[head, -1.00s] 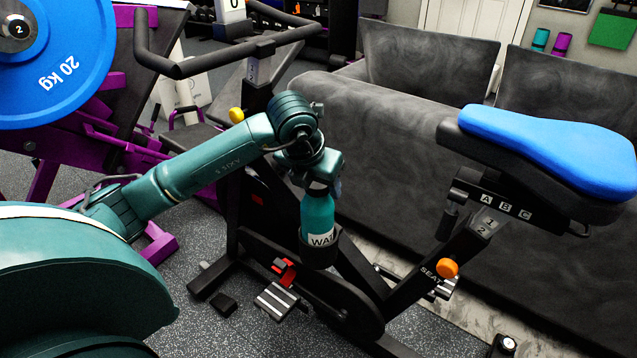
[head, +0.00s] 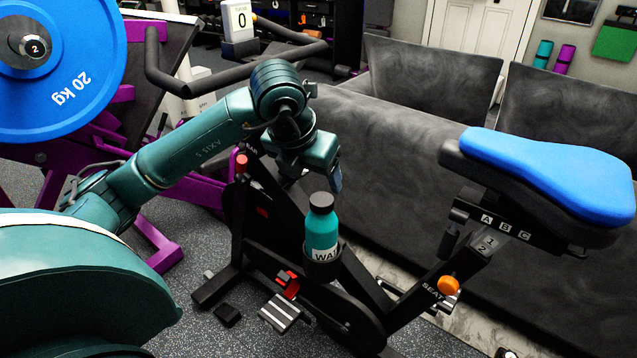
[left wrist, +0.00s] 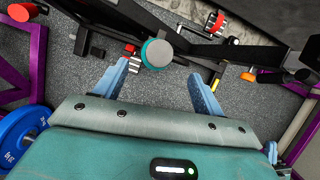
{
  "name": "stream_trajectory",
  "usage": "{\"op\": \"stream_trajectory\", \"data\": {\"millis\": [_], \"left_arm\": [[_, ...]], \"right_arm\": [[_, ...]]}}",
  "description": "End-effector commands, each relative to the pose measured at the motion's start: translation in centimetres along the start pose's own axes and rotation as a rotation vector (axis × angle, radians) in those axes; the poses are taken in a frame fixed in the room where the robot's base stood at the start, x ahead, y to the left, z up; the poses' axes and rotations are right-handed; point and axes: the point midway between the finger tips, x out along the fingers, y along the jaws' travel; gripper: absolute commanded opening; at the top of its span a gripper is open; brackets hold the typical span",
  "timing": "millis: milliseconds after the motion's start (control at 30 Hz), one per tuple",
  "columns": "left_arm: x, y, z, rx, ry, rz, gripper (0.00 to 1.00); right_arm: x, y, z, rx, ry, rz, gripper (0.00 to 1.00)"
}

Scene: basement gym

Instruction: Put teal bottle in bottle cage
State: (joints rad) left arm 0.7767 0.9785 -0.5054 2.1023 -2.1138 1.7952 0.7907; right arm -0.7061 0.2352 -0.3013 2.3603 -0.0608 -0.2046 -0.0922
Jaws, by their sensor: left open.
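The teal bottle (head: 321,228) with a dark cap and a white label stands upright in the black bottle cage (head: 322,268) on the exercise bike's frame. The cage wraps around its lower part. In the left wrist view the bottle (left wrist: 157,53) shows from above, beyond the fingertips.
The bike's blue saddle (head: 553,172) is at the right and its handlebar (head: 235,70) at the upper left. A grey sofa (head: 400,150) stands behind the bike. A blue 20 kg plate (head: 75,95) on a purple rack is at the left.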

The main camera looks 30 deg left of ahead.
Motion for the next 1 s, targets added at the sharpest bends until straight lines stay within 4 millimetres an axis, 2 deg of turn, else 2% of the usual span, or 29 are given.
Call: {"op": "stream_trajectory", "data": {"millis": [100, 333, 400, 467, 567, 633, 700, 800, 867, 900, 967, 1000], "left_arm": [[-1.7, 0.0, 0.1, 0.000, -0.002, 0.000, 0.70], [-2.3, -0.1, -0.1, 0.003, 0.003, -0.004, 0.70], [-1.8, -1.1, -0.6, 0.023, 0.019, -0.045, 0.70], [-0.9, -3.0, -1.8, 0.059, 0.050, -0.126, 0.70], [0.7, -8.9, -5.4, 0.143, 0.137, -0.392, 0.70], [0.6, -14.5, -9.2, 0.175, 0.213, -0.677, 0.70], [-1.6, -19.8, -12.6, 0.140, 0.277, -1.011, 0.70], [-6.2, -24.3, -14.7, -0.057, 0.325, -1.441, 0.70], [-8.6, -25.4, -14.4, -0.253, 0.332, -1.654, 0.70], [-9.7, -25.4, -13.7, -0.414, 0.330, -1.770, 0.70], [-10.2, -24.7, -12.4, -0.694, 0.319, -1.894, 0.70], [-9.7, -23.8, -11.5, -0.901, 0.309, -1.940, 0.70]], "right_arm": [[-0.1, 0.1, -0.1, 0.009, -0.024, -0.001, 0.00], [-0.1, 0.1, 0.1, 0.013, -0.039, -0.002, 0.00], [-0.1, 0.1, 0.1, 0.013, -0.039, -0.002, 0.00], [-0.1, 0.1, 0.1, 0.012, -0.039, -0.002, 0.00], [-0.1, 0.1, 0.1, 0.012, -0.039, -0.002, 0.00], [-0.1, 0.1, 0.1, 0.013, -0.039, -0.002, 0.00], [-0.1, 0.1, 0.1, 0.013, -0.039, -0.002, 0.00], [-0.1, 0.1, 0.1, 0.013, -0.038, -0.002, 0.00], [-0.1, 0.1, 0.1, 0.013, -0.038, -0.002, 0.00], [-0.1, 0.1, 0.1, 0.013, -0.038, -0.002, 0.00], [-0.1, 0.1, 0.1, 0.013, -0.038, -0.002, 0.00], [-0.1, 0.1, 0.1, 0.013, -0.038, -0.002, 0.00]]}}
